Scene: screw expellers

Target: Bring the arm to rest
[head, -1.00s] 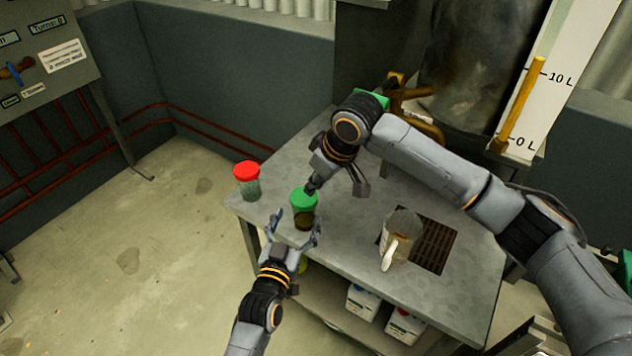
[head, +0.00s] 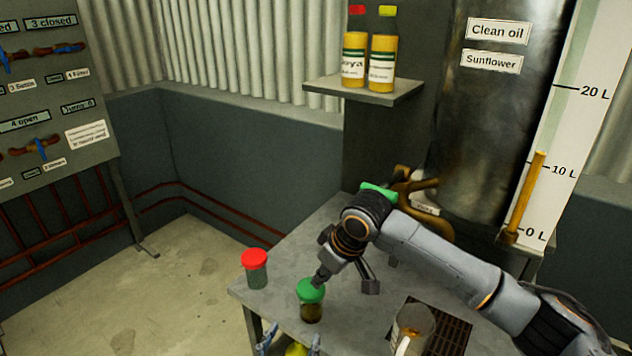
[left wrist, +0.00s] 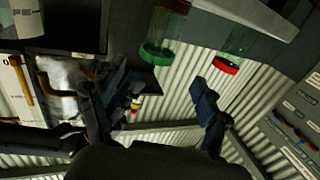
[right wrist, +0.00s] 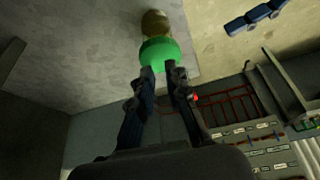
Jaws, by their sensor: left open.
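My left gripper (head: 290,343) is at the bottom edge of the head view, below the table's front edge. Its two fingers are spread and empty; they also show wide apart in the left wrist view (left wrist: 160,90). My right gripper (head: 335,280) reaches down to a jar with a green lid (head: 311,291), with a fingertip at the lid. In the right wrist view its fingertips (right wrist: 162,72) meet the lid's near edge with a narrow gap between them. I cannot tell whether they grip it. The jar stands upright on the table.
A red-lidded jar (head: 255,268) stands left on the grey table (head: 280,318). A jug (head: 411,330) stands by a dark grate at right. Oil bottles (head: 368,60) stand on a wall shelf behind. A large metal tank (head: 490,110) is at the back. Floor at left is clear.

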